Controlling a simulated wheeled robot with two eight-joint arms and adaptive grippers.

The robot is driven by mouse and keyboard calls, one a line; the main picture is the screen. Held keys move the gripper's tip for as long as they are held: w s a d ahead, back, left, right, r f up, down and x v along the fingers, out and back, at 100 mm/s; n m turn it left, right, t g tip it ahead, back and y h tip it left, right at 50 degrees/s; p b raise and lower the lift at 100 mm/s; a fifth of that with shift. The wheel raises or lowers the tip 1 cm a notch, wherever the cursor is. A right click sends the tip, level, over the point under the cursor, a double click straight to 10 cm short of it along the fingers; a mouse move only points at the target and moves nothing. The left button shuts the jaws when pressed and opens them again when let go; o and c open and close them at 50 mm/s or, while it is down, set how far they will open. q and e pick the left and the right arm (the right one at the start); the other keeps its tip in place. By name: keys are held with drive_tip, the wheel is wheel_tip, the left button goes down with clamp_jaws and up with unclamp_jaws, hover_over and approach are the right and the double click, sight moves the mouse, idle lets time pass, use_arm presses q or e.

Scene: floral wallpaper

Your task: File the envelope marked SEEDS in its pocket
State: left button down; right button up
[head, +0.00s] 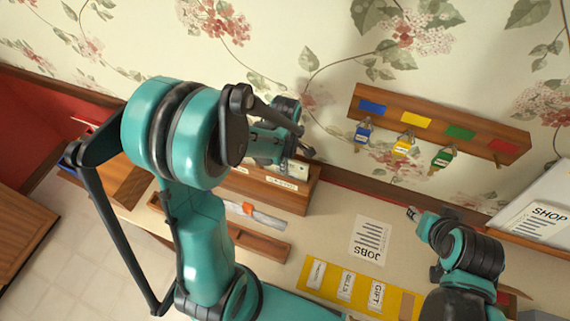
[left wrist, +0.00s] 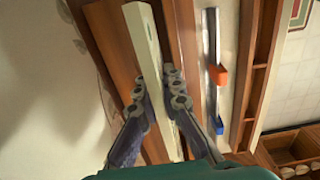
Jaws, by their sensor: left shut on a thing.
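My left gripper (head: 290,157) is at the wooden pocket rack (head: 262,191) by the wall. In the left wrist view the gripper (left wrist: 158,98) is shut on a pale envelope (left wrist: 143,40), seen nearly edge-on between the fingers and above or within the brown rack slats (left wrist: 184,40). Its marking is not readable, and I cannot tell how deep it sits. In the head view a pale part of it (head: 299,168) shows beside the fingers. A small white label (head: 283,184) is on the rack front. My right gripper (head: 412,213) is above the desk, its jaw state unclear.
A yellow mat (head: 331,282) with several labelled envelopes lies at the front. A JOBS sheet (head: 371,240) lies behind it. A key board (head: 440,123) hangs on the wall.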

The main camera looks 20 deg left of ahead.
use_arm(q)
drive_tip(key=shift+f, duration=0.2)
drive_tip(key=c, duration=1.6)
unclamp_jaws()
wheel_tip(320, 180, up, 12)
drive_tip(key=shift+r, duration=0.1)
drive_tip(key=s+d+f+m+t+b, duration=0.3)
drive_tip(key=s+f+m+t+b, duration=0.4)
drive_tip(key=m, duration=1.1)
drive_tip(key=s+f+b, duration=0.1)
drive_tip(key=b, duration=0.3)
drive_tip(key=shift+s+m, duration=0.15)
drive_tip(key=shift+m, duration=0.15)
